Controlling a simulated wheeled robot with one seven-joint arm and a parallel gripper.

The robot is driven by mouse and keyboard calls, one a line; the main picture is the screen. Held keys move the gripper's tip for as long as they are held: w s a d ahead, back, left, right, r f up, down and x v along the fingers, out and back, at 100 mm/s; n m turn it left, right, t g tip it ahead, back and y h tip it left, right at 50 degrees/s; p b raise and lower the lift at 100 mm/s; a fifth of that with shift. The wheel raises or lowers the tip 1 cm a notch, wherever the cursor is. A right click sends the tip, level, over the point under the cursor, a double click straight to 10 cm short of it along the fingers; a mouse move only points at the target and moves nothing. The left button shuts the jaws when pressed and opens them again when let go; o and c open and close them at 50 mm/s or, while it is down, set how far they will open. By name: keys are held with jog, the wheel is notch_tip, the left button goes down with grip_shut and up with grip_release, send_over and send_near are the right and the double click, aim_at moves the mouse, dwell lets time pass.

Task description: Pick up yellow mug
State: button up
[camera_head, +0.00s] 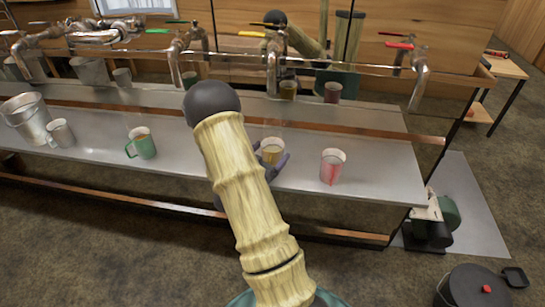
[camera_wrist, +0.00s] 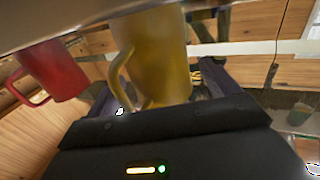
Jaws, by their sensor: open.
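The yellow mug (camera_head: 272,152) stands upright on the metal counter, just right of my arm in the head view. In the wrist view the yellow mug (camera_wrist: 160,60) fills the upper middle, with its handle on the left. My gripper (camera_head: 268,166) is low at the mug, partly hidden behind my arm and the mug. In the wrist view the fingers of my gripper (camera_wrist: 155,95) are spread, one on each side of the mug's lower part. I cannot tell whether either finger touches it.
A red mug (camera_head: 332,167) stands close by on the right; a green mug (camera_head: 142,143) stands to the left. A grey mug (camera_head: 60,134) and a metal pail (camera_head: 27,117) are at far left. Metal taps (camera_head: 418,85) hang above the counter (camera_head: 385,165).

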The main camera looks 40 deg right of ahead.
dwell(0.5)
jog(key=c, duration=1.4)
jog(key=shift+c, duration=0.2)
jog(key=shift+r, duration=0.25)
notch_tip(320, 180, up, 10)
jog(key=shift+f+p, duration=0.25)
jog(key=shift+p, duration=0.1)
